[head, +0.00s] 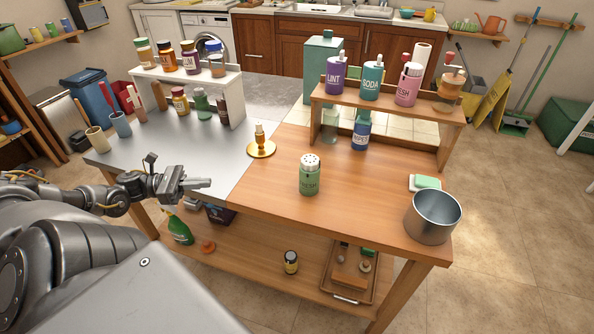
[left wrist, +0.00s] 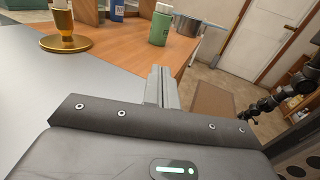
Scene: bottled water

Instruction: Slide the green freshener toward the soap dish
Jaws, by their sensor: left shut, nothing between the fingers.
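The green freshener (head: 310,176) is a green shaker with a white perforated cap, standing upright on the wooden part of the table. It also shows in the left wrist view (left wrist: 160,29). The soap dish (head: 424,183) is a pale dish with a green soap on it, to the right of the freshener near the metal pot. My left gripper (head: 208,183) is shut and empty, at the table's front left, to the left of the freshener and apart from it. In the left wrist view its closed fingers (left wrist: 161,86) point toward the freshener. My right gripper is not in view.
A metal pot (head: 433,216) stands at the right front corner. A brass candle holder (head: 261,146) stands behind and left of the freshener. A wooden riser (head: 388,101) with several bottles is at the back. The wood between freshener and soap dish is clear.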

